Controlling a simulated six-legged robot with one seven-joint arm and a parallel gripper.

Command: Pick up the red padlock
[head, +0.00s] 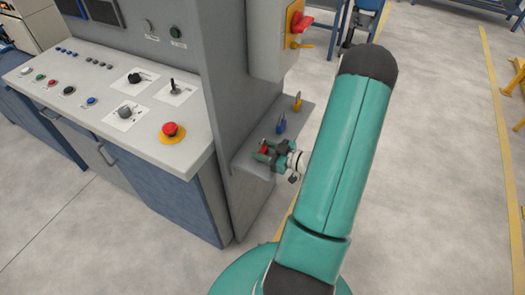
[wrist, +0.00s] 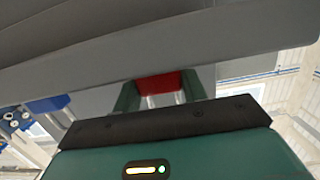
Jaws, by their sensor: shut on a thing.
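The red padlock (head: 264,149) is at the near end of a grey shelf on the side of the cabinet. My gripper (head: 266,150) is shut on it at that shelf. In the wrist view the red padlock (wrist: 158,83) sits between the two green fingers of my gripper (wrist: 160,92), with a pale metal part showing below the red body. I cannot tell whether the padlock touches the shelf. The rest of the padlock is hidden by the fingers.
A blue padlock (head: 281,124) and a yellow padlock (head: 297,102) stand farther along the grey shelf (head: 255,168). A grey box with a red switch (head: 301,22) is above. The control desk (head: 120,100) is to the left. Open floor (head: 430,180) lies to the right.

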